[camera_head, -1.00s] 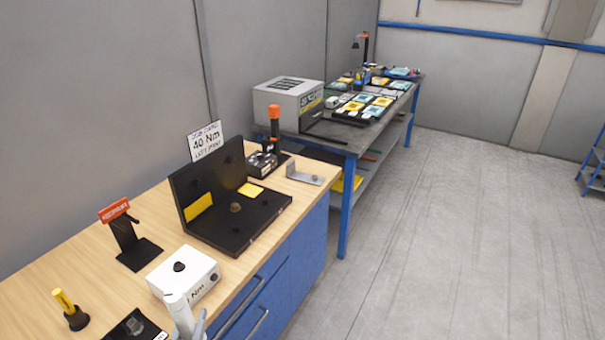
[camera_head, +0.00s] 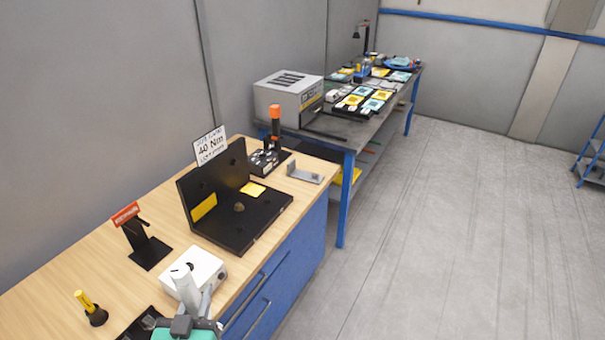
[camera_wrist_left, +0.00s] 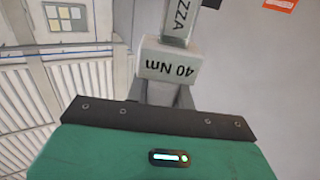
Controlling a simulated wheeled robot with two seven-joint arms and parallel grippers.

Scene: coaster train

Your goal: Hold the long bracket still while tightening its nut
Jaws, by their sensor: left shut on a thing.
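A grey L-shaped metal bracket (camera_head: 305,173) lies at the far right end of the wooden bench. A black angled fixture (camera_head: 262,222) stands mid-bench, with a small brownish nut-like part (camera_head: 239,207) on its base. My left gripper (camera_head: 190,306) is at the bench's front edge, in front of the white box. It is shut on a light grey tool (camera_head: 183,280), which stands up from it. In the left wrist view a grey tool block (camera_wrist_left: 167,66) reads "40 Nm"; the fingers are mostly hidden behind it. My right gripper is not in view.
The white box (camera_head: 205,266) is close to the held tool. A black stand with a red label (camera_head: 127,213), a yellow-handled tool (camera_head: 85,300) and a "40 Nm" card (camera_head: 210,147) are also on the bench (camera_head: 60,262).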

